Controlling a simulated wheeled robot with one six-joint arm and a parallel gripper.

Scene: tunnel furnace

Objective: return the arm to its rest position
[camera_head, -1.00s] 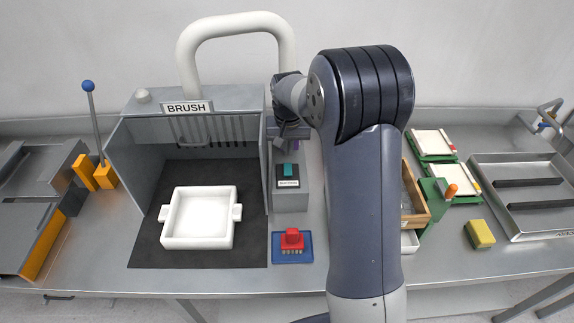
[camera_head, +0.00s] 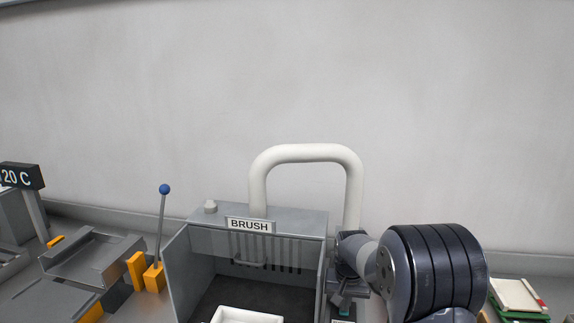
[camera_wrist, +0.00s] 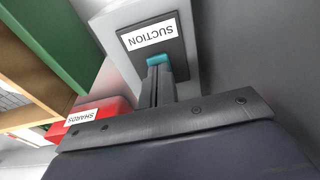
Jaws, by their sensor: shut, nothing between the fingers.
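My arm (camera_head: 430,268) stands at the lower right of the head view, bent, with its wrist beside the right wall of the brush booth. My gripper (camera_wrist: 158,75) shows in the wrist view with its two fingers together and nothing between them. It points toward the grey box labelled SUCTION (camera_wrist: 115,68), and its tips overlap the teal switch (camera_wrist: 170,62) in the picture. I cannot tell whether they touch. In the head view the gripper is small and dark, partly lost against the booth and box.
The brush booth (camera_head: 270,218) with its white pipe (camera_head: 307,153) stands left of my arm, a white tray (camera_head: 245,315) inside. A blue-knobbed lever (camera_head: 162,225) is further left. A red SHARDS box (camera_wrist: 112,108) and a wooden-edged container (camera_wrist: 35,112) lie near the gripper.

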